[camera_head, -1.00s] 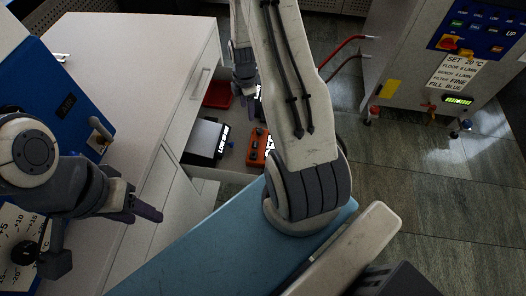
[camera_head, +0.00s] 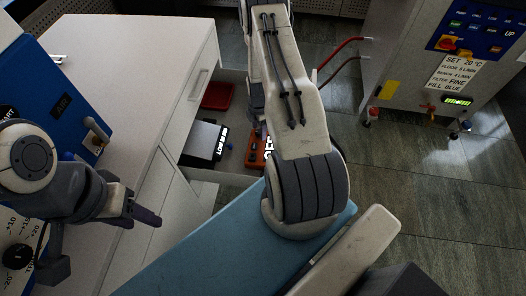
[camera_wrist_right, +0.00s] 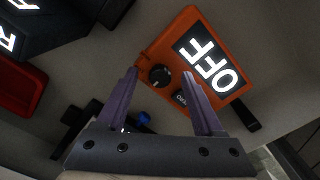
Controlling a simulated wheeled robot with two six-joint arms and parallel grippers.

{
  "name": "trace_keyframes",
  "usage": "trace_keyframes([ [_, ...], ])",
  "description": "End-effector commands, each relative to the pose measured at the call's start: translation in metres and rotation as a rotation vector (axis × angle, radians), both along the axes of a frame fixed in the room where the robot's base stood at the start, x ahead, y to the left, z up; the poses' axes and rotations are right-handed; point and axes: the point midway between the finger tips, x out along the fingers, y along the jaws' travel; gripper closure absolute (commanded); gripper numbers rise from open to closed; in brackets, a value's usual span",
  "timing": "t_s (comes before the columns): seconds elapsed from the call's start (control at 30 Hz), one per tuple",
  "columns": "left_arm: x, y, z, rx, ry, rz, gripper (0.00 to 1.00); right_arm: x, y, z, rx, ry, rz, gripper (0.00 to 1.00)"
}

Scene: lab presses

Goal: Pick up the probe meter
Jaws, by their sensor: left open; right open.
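The probe meter seems to be the orange box with a knob and a lit OFF display (camera_wrist_right: 182,60) in the right wrist view. It lies in an open drawer (camera_head: 206,174), and in the head view the meter (camera_head: 253,151) is partly hidden by my right arm. My right gripper (camera_wrist_right: 162,86) is open and empty, its fingers pointing at the meter's knob side; whether they touch it is unclear. In the head view that gripper is mostly hidden behind the arm. My left gripper (camera_head: 142,208) is open and empty beside the white cabinet, away from the drawer.
The drawer also holds a black box with a lit label (camera_head: 205,141), a red tray (camera_head: 217,96) and a small blue item (camera_wrist_right: 143,118). A blue panel machine (camera_head: 62,100) stands at left. A control cabinet (camera_head: 400,70) with hoses stands at right.

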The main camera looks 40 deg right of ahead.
Motion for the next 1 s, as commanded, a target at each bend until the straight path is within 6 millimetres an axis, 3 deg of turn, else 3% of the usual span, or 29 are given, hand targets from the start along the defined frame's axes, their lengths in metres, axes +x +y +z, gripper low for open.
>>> trace_keyframes([
  [0.27, 0.0, 0.0, -0.0002, 0.0, 0.0, 0.0, 0.5, 0.0, 0.0, -0.0034, 0.0, 0.0, 0.0, 0.31],
  [0.4, 0.0, 0.0, -0.0002, 0.0, 0.0, 0.0, 0.5, -0.0001, 0.0, -0.0033, 0.0, 0.0, -0.001, 0.84],
  [0.43, 0.0, 0.0, -0.0002, 0.0, 0.0, 0.0, 0.5, 0.0, 0.0, -0.0032, 0.0, 0.0, -0.001, 0.96],
  [0.47, 0.0, 0.0, -0.0002, 0.0, 0.0, 0.0, 0.5, 0.0, 0.0, -0.0032, 0.0, 0.0, -0.001, 1.0],
  [1.0, 0.0, 0.0, -0.0001, 0.0, 0.0, 0.0, 0.5, 0.0, 0.0, -0.0029, 0.0, 0.0, -0.001, 1.0],
])
